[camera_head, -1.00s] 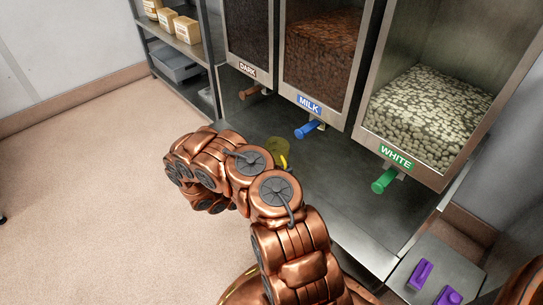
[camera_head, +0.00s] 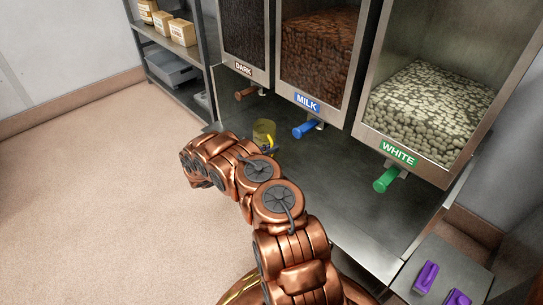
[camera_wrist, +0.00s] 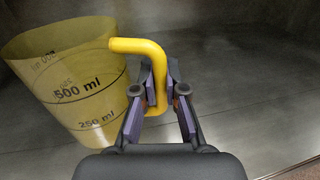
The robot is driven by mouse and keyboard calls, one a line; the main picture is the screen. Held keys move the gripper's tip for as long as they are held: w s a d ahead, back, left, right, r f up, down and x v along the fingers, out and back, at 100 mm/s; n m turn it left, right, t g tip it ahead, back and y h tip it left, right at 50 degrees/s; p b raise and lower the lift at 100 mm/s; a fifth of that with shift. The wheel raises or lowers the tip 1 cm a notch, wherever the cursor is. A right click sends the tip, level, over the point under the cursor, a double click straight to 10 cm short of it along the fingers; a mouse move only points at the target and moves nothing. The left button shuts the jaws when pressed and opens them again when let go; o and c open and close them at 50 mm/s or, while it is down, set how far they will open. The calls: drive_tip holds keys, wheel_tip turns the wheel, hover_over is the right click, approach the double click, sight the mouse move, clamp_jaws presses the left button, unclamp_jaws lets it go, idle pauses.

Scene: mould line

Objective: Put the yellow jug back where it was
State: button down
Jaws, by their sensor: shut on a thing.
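The yellow jug (camera_wrist: 70,85) is see-through, with dark volume marks such as 500 ml and 250 ml. In the wrist view it is at the left, close to upright, and its yellow handle (camera_wrist: 140,46) reaches between the fingers. My gripper (camera_wrist: 158,88) is shut on that handle. In the head view the jug (camera_head: 263,131) shows beyond my arm, over the steel counter below the dispensers, between the dark and milk taps. My arm hides most of the gripper there. I cannot tell whether the jug's base touches the counter.
Dispensers labelled DARK (camera_head: 244,68), MILK (camera_head: 307,101) and WHITE (camera_head: 398,152) stand behind the steel counter (camera_head: 350,200), their taps jutting forward. The counter's right part is bare. A small table (camera_head: 450,262) with purple pieces is at lower right. A shelf (camera_head: 180,85) stands at the left.

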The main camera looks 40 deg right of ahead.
drive_tip(key=shift+f+b, duration=0.6)
drive_tip(key=shift+f, duration=0.85)
drive_tip(key=shift+f, duration=0.2)
drive_tip(key=c, duration=1.2)
unclamp_jaws()
